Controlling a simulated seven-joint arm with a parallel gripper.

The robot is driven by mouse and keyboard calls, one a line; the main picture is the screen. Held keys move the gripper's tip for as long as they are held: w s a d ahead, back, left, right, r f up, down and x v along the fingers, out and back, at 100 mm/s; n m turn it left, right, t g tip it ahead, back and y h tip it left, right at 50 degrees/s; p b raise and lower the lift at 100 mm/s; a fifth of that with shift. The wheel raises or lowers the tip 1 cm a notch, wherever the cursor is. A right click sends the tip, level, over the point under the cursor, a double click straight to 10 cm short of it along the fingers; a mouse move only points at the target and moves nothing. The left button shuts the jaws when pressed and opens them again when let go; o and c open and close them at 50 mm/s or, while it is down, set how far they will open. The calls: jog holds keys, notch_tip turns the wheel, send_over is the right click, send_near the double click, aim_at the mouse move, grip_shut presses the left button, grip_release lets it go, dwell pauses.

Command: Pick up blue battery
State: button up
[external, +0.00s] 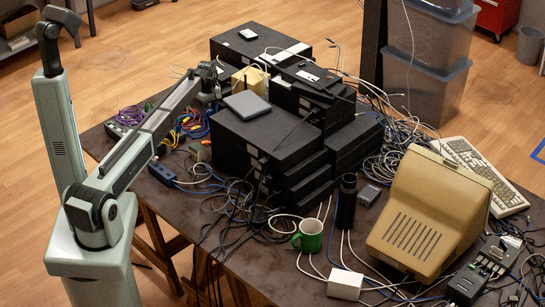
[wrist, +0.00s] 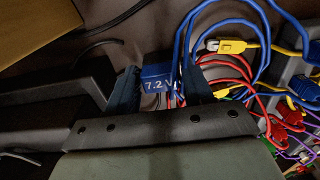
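The blue battery (wrist: 155,76), marked "7.2 V", is in the wrist view between the two dark fingers of my gripper (wrist: 160,88). A finger stands close on each side of it, and the right one seems to cover the edge of its label. Whether the fingers press on it or only flank it is unclear. In the external view my gripper (external: 207,92) is at the far left part of the table, beside the stacked black boxes. The battery cannot be made out there.
Blue, red and yellow cables (wrist: 245,60) run close to the right finger, by a grey device with plugs (wrist: 300,75). A cardboard-coloured box (wrist: 35,25) is at upper left. Stacked black boxes (external: 265,140) and a cream monitor (external: 430,215) crowd the table.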

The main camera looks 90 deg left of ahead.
jog(key=c, duration=0.7)
jog(key=shift+c, duration=0.2)
